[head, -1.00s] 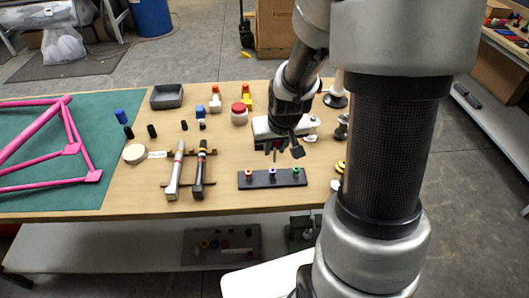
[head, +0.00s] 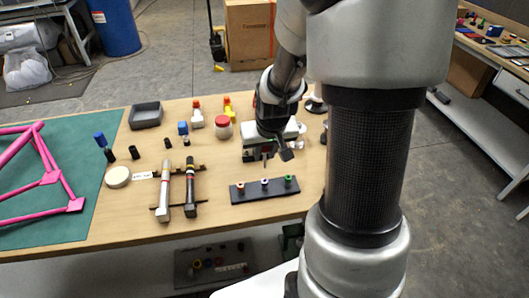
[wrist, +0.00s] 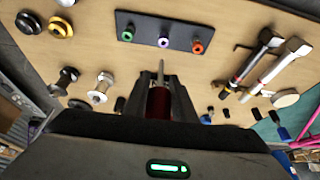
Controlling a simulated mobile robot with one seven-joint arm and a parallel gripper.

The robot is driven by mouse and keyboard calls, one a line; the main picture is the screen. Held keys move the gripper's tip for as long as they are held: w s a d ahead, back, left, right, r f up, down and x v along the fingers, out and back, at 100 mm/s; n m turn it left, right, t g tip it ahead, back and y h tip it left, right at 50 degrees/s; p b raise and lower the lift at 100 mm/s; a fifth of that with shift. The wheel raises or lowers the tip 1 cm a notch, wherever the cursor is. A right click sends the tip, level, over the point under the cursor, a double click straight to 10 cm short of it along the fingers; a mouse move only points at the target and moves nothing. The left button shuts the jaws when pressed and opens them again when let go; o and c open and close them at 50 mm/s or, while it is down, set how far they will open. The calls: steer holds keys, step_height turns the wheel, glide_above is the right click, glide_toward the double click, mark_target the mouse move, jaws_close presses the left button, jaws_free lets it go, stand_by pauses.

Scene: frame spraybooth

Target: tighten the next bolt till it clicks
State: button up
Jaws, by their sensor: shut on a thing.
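My gripper (head: 266,157) is shut on a tool with a dark red handle (wrist: 159,103) and a thin grey shaft (wrist: 161,73). It holds the tool above the table, behind the black strip (head: 233,197). The strip carries three coloured round pieces: orange (head: 240,187), purple (head: 264,183) and green (head: 288,180). In the wrist view the shaft points towards the purple piece (wrist: 163,42), and a gap shows between them. I cannot tell which piece is a bolt. Two long wrench-like tools, one silver (head: 163,190) and one black (head: 190,188), lie on a rack left of the strip.
A pink frame (head: 45,165) lies on the green mat at the left. A grey tray (head: 145,114), a red-lidded jar (head: 223,127) and small bottles stand at the back. Metal spools (wrist: 100,88) and yellow-black discs (wrist: 60,25) stand beyond the strip's green end.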

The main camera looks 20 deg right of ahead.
mark_target(265, 163)
steer(key=shift+f+b, duration=2.05)
steer(key=shift+f, duration=0.4)
steer(key=shift+f+b, duration=1.05)
steer(key=shift+b, duration=0.15)
steer(key=o, duration=0.3)
steer(key=c, duration=0.3)
steer(key=shift+m, duration=0.3)
steer(key=shift+r, duration=0.15)
